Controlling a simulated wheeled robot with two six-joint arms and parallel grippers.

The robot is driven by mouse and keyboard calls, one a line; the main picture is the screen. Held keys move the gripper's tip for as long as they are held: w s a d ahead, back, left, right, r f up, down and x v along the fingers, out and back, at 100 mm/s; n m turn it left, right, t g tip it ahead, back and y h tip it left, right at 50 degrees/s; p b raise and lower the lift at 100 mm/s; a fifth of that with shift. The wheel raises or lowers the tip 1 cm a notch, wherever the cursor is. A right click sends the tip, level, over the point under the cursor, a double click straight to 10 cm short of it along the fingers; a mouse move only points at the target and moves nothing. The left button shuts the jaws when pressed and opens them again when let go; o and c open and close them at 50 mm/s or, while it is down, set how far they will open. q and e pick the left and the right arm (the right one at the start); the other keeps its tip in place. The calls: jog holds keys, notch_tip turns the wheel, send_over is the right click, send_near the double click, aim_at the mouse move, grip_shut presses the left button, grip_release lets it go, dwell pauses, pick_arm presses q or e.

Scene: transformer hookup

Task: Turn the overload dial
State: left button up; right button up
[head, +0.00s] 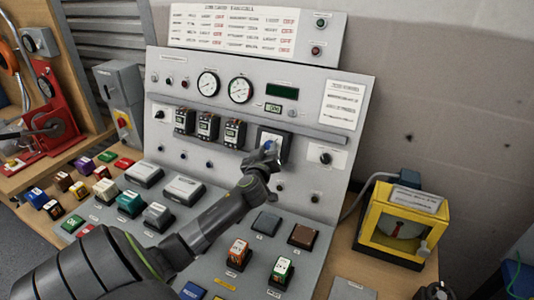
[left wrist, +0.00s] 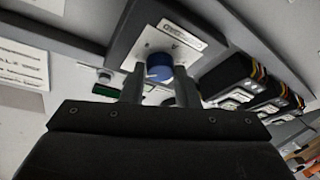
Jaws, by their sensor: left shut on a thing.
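The overload dial has a blue knob (left wrist: 160,68) on a white label plate in a dark square housing. In the head view this housing (head: 284,147) sits on the upright panel, right of a row of breakers. My left gripper (head: 264,158) reaches up to it from the lower left and hides part of the knob. In the left wrist view the fingers (left wrist: 160,88) stand one on each side of the knob, shut on it. A pale mark shows on the knob's face, but its exact setting is too small to read. My right gripper is not in view.
Three breakers (head: 208,127) sit left of the dial, below two round gauges (head: 239,90). A dark knob (head: 325,158) is on the right. Several coloured blocks stand on the sloped desk below. A yellow box (head: 398,222) stands at the right.

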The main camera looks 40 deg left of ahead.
pick_arm(q)
jog(key=shift+n+g+b, duration=0.3)
jog(key=shift+n+b, duration=0.15)
jog(key=shift+n, duration=0.55)
jog(key=n+g, duration=0.1)
jog(key=n, duration=0.2)
jog(key=shift+w+d+r+y, duration=0.1)
jog(key=shift+y, duration=0.3)
jog(key=n+g, duration=0.1)
jog(key=n, duration=0.2)
jog(key=shift+r, duration=0.15)
jog(key=shift+r+n+g+p, duration=0.1)
jog(key=shift+n+g+p, duration=0.45)
jog(key=shift+n, duration=0.85)
jog(key=shift+g, duration=0.25)
jog(key=o, duration=1)
jog(key=shift+c, duration=0.2)
jog(key=shift+d, duration=0.1)
